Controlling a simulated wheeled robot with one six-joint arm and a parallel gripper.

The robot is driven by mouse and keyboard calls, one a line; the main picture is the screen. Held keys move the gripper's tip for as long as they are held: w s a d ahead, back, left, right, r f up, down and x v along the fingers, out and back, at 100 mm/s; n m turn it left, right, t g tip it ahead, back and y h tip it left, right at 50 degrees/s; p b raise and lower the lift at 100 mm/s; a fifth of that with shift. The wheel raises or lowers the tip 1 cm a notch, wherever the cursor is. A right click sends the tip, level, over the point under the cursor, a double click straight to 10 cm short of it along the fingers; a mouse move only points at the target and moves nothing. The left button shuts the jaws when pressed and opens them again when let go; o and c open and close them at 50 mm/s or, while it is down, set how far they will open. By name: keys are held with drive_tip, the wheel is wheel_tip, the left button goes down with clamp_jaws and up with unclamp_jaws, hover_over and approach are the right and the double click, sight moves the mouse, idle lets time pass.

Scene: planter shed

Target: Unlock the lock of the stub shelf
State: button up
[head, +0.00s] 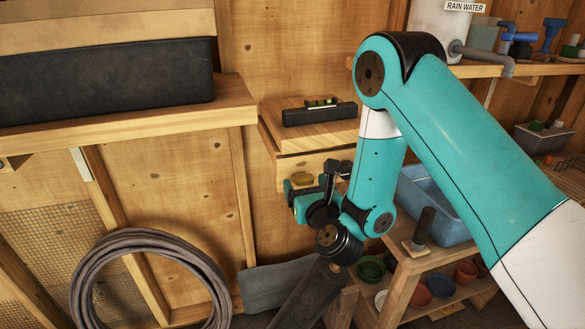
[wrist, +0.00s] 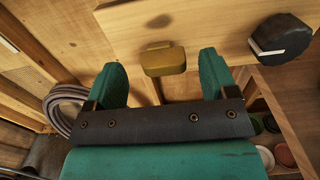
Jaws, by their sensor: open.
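The stub shelf (head: 318,136) is a short wooden shelf on the back wall, with a pale wooden front. A brass-coloured block-like fitting (wrist: 163,60) sticks out from that front in the wrist view. It also shows in the head view (head: 302,178). To its right in the wrist view is a dark faceted knob (wrist: 280,38) with a white mark. I cannot tell for sure which of the two is the lock. My gripper (wrist: 163,73) is open and empty. Its teal fingers stand on either side of the brass fitting, seemingly short of it; contact is not visible.
A longer shelf with a dark box (head: 110,80) is at left. A coiled hose (head: 150,240) hangs below. A bench with pots and a blue tub (head: 435,205) stands at right.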

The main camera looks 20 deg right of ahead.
drive_tip(key=shift+w, duration=0.75)
drive_tip(key=c, duration=0.9)
drive_tip(key=shift+c, duration=0.2)
